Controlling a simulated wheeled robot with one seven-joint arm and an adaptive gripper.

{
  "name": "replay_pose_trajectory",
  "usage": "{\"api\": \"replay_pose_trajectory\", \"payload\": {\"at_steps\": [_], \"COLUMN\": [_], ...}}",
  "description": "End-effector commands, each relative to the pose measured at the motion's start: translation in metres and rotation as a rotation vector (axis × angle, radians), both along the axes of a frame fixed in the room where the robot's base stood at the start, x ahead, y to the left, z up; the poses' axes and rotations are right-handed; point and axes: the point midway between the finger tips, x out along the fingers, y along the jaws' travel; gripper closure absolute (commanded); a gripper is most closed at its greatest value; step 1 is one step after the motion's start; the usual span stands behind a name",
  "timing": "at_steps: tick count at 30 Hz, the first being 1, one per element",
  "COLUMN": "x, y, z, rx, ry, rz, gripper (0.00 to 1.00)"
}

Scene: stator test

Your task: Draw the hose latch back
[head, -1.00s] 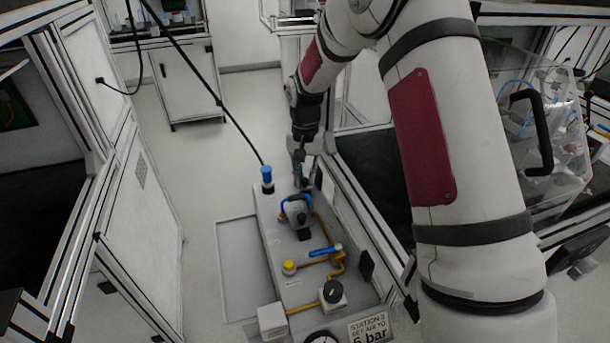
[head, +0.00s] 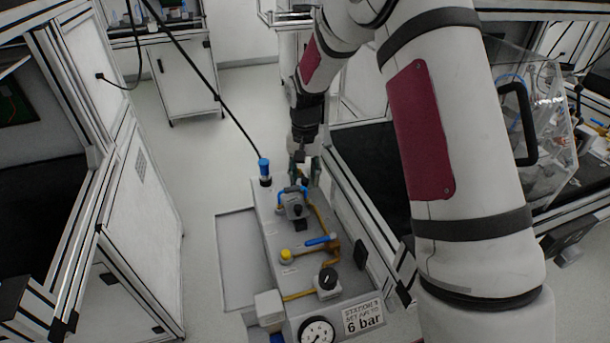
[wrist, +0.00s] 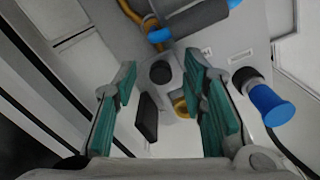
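A blue coupling (head: 264,166) at the end of a black hose (head: 232,118) stands upright at the far left corner of the grey station panel (head: 275,235). A blue cylinder with a black collar (wrist: 270,104), apparently this coupling, shows at the right of the wrist view, outside the fingers. I cannot make out a separate latch part. My gripper (head: 300,172) is over the far end of the panel, right of the coupling. In the wrist view my gripper (wrist: 160,70) has its teal-padded fingers wide apart, with nothing held between them. A round black part (wrist: 160,72) lies beyond the gap.
The panel carries a blue-handled grey unit (head: 293,205), a blue lever (head: 320,240), a yellow button (head: 286,256), a black knob (head: 327,279), a gauge (head: 317,331) and a "6 bar" sign (head: 363,316). A framed bench (head: 375,190) edges its right side. Floor is clear at left.

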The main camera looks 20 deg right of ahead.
Motion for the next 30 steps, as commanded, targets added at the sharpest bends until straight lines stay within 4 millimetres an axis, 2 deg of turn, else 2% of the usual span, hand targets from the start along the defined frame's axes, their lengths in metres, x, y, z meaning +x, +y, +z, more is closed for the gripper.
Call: {"api": "replay_pose_trajectory", "payload": {"at_steps": [6,10,24,30], "x": [0.001,0.001,0.001,0.001], "y": [0.000,0.000,0.000,0.000], "z": [0.001,0.011,0.098,0.117], "rx": [-0.001,-0.001,0.000,-0.001], "ry": [-0.002,-0.004,-0.004,-0.002], "rz": [0.000,0.000,0.000,0.000], "gripper": [0.62,0.62,0.62,0.62]}}
